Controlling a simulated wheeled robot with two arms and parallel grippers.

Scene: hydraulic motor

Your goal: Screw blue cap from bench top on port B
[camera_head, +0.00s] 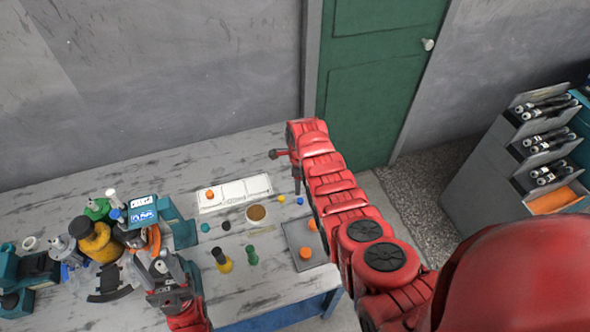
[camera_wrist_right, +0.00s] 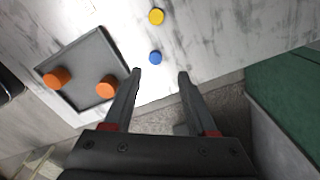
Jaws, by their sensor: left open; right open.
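The small blue cap (camera_head: 300,200) lies on the bench top, right of a small yellow cap (camera_head: 281,199). In the right wrist view the blue cap (camera_wrist_right: 155,57) is just beyond my right fingertips, roughly between their lines and apart from them. My left gripper (camera_head: 165,265) is open at the front left of the bench, beside a cluster of motor parts (camera_head: 95,242). I cannot make out port B.
A grey tray (camera_head: 290,232) with orange caps (camera_head: 305,252) is near the right bench edge. A white tray (camera_head: 235,193) lies behind. Yellow (camera_head: 222,262) and green (camera_head: 252,256) pieces stand mid-bench. A grey rack (camera_head: 495,165) is at far right.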

